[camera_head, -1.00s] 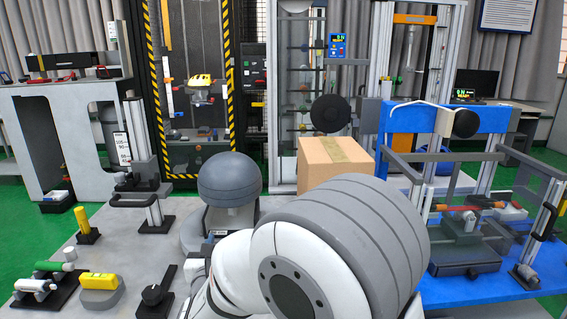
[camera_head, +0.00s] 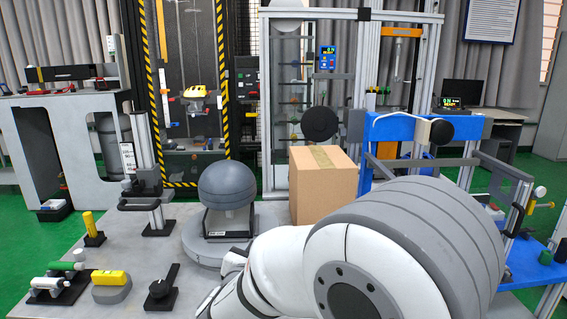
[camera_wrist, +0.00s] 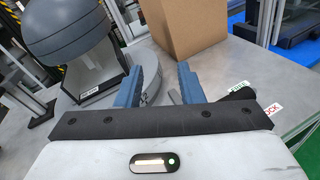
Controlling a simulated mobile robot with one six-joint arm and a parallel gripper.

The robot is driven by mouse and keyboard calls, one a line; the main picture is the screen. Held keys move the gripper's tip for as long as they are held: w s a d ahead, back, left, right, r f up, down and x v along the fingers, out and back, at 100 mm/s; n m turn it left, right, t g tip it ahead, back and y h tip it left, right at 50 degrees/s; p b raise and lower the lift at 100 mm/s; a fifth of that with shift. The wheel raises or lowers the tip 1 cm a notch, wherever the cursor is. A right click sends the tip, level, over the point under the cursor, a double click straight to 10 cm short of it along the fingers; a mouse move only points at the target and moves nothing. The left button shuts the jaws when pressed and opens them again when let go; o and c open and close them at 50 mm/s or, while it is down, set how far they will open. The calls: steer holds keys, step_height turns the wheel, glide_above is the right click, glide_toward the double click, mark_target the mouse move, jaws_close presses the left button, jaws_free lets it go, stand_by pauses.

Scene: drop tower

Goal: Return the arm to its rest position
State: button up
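My gripper (camera_wrist: 158,88) shows in the wrist view with its two blue-grey fingers apart and nothing between them. It is above the grey table (camera_wrist: 240,70), over the edge of a round grey base. In the head view the gripper is hidden behind my white and grey arm, which fills the lower right. A dark grey dome (camera_head: 227,180) on a stand is left of the arm, and it shows at upper left in the wrist view (camera_wrist: 60,30). A cardboard box (camera_head: 322,186) stands right of the dome, beyond the fingers in the wrist view (camera_wrist: 185,25).
A yellow block (camera_head: 110,277), a green-and-white cylinder fixture (camera_head: 60,275) and a black clamp (camera_head: 161,288) sit on the table at left. A blue frame (camera_head: 400,128) stands behind my arm at right. A striped tower (camera_head: 226,70) stands at the back.

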steer(key=s+d+r+m+g+h+p, duration=0.1)
steer(key=s+d+r+m+g+p, duration=0.15)
steer(key=s+d+m+g, duration=0.35)
steer(key=s+d+r+m+g+h+p, duration=0.1)
steer(key=s+d+r+m+h+p, duration=0.15)
steer(key=d+m, duration=0.45)
steer(key=s+d+r+m+g+h+p, duration=0.1)
steer(key=s+d+m+g+p, duration=0.25)
steer(key=d, duration=0.55)
steer(key=s+a+r+m+g+y+p, duration=0.1)
steer(key=s+r+m+y+p, duration=0.2)
steer(key=m, duration=0.4)
steer(key=s+a+r+m+g+y+p, duration=0.1)
steer(key=s+r+m+g+y+p, duration=0.1)
steer(key=s+m, duration=0.5)
steer(key=s+r+y+p, duration=0.1)
steer(key=y+p, duration=0.1)
steer(key=y, duration=0.1)
steer(key=shift+s+a+y, duration=0.2)
steer(key=shift+s+y, duration=0.05)
steer(key=shift+y, duration=0.1)
